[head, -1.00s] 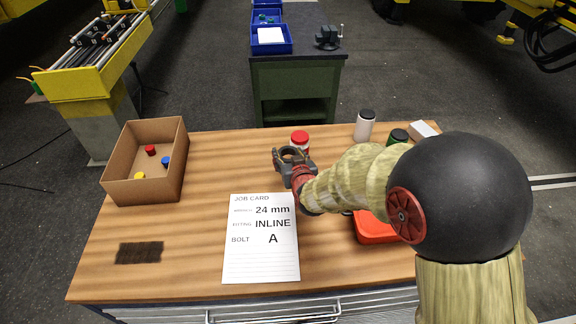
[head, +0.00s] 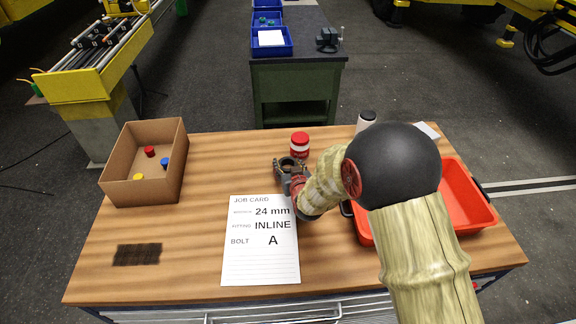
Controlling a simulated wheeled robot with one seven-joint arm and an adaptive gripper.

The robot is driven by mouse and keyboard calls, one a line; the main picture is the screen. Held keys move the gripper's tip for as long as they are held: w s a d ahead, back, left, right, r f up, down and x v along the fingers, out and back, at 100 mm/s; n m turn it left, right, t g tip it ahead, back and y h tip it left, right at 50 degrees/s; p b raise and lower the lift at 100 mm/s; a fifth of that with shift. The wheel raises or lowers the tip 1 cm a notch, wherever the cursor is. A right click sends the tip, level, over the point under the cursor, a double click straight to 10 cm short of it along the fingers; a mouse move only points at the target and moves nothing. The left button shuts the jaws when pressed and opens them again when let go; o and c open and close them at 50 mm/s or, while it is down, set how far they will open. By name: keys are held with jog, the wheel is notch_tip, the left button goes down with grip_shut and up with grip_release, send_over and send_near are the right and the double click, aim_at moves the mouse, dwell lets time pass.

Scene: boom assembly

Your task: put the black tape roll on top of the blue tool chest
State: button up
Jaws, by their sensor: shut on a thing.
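My gripper (head: 291,167) is above the wooden bench, just in front of the red-lidded jar. It is shut on a dark ring-shaped thing that looks like the black tape roll (head: 292,162); the fingers partly cover it. I do not see a blue tool chest that I can name for sure in this view.
The wooden bench carries a cardboard box (head: 143,190) with small coloured pieces, a job card (head: 260,262), a dark mat (head: 138,254), a red-lidded jar (head: 300,145), a white bottle (head: 365,122) and a red tray (head: 470,205) partly behind my arm. A green bench (head: 297,80) with blue bins stands beyond.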

jog(key=o, duration=1.1)
jog(key=shift+o, duration=0.5)
jog(key=shift+s+r, duration=0.2)
jog(key=p+v, duration=0.1)
jog(key=v, duration=1)
jog(key=shift+s+d, duration=0.1)
jog(key=shift+s, duration=0.15)
jog(key=s+d+r+g, duration=0.4)
jog(key=s+d+r, duration=0.2)
jog(key=s+r, duration=0.5)
jog(key=s+d+r+g+h, duration=0.1)
jog(key=s+d+r, duration=0.1)
jog(key=s, duration=0.7)
jog(key=s+d+r+m+g, duration=0.1)
jog(key=s+d+r+g, duration=0.1)
jog(key=s, duration=0.7)
notch_tip(320, 180, up, 3)
jog(key=shift+s+d+f+m+g+h, duration=0.3)
jog(key=shift+d+h, duration=0.1)
jog(key=shift+d, duration=0.4)
